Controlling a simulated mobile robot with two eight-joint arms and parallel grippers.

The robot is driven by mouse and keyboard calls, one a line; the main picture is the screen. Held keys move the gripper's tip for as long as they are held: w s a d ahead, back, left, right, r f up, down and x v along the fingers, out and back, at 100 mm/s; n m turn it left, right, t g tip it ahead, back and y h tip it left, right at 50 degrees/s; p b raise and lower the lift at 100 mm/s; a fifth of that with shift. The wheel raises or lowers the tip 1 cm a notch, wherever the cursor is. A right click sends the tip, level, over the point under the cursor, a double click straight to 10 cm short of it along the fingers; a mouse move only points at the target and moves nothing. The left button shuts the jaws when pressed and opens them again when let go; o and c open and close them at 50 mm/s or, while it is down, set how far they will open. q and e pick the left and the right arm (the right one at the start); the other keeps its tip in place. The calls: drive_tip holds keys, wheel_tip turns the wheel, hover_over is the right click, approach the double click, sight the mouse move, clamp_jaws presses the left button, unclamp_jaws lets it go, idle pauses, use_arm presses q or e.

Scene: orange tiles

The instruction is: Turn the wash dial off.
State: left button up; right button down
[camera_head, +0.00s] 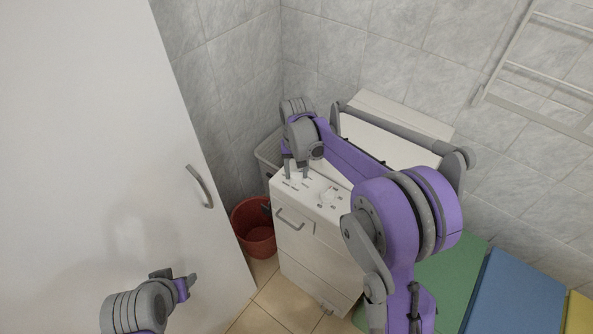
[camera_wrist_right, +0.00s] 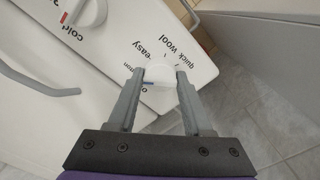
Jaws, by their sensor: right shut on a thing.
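The white washing machine (camera_head: 318,262) stands against the tiled wall, with a printed control panel on its top. My right gripper (camera_head: 297,172) reaches down onto the left end of that panel. In the right wrist view my right gripper (camera_wrist_right: 160,76) has its fingers on both sides of a white round dial (camera_wrist_right: 160,75) with a blue mark, and is shut on it. The labels "easy" and "quick wool" are beside this dial. A second white dial (camera_wrist_right: 88,12) is near the "cold" label, apart from the gripper. My left gripper (camera_head: 184,284) is low at the left, away from the machine.
A tall white cabinet (camera_head: 120,130) with a grey handle (camera_head: 200,186) fills the left. A red bucket (camera_head: 253,228) stands between it and the machine. Green (camera_head: 450,278) and blue (camera_head: 515,295) panels are at the right, below a towel rail (camera_head: 540,72).

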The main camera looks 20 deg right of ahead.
sight(296, 172)
use_arm(q)
drive_tip(key=shift+f, duration=0.1)
use_arm(e)
drive_tip(key=n+b, duration=0.1)
drive_tip(key=n, duration=0.3)
drive_tip(key=shift+n, duration=0.3)
use_arm(q)
drive_tip(key=f, duration=0.1)
drive_tip(key=s+f+b, duration=0.1)
drive_tip(key=f, duration=0.1)
drive_tip(key=shift+s+f, duration=0.2)
drive_tip(key=shift+s, duration=0.05)
use_arm(e)
drive_tip(key=n, duration=0.5)
drive_tip(key=shift+n, duration=0.3)
drive_tip(key=shift+c, duration=1.6)
unclamp_jaws()
use_arm(q)
drive_tip(key=shift+w+r, duration=0.15)
drive_tip(key=shift+r, duration=0.2)
use_arm(e)
wheel_tip(296, 172, up, 11)
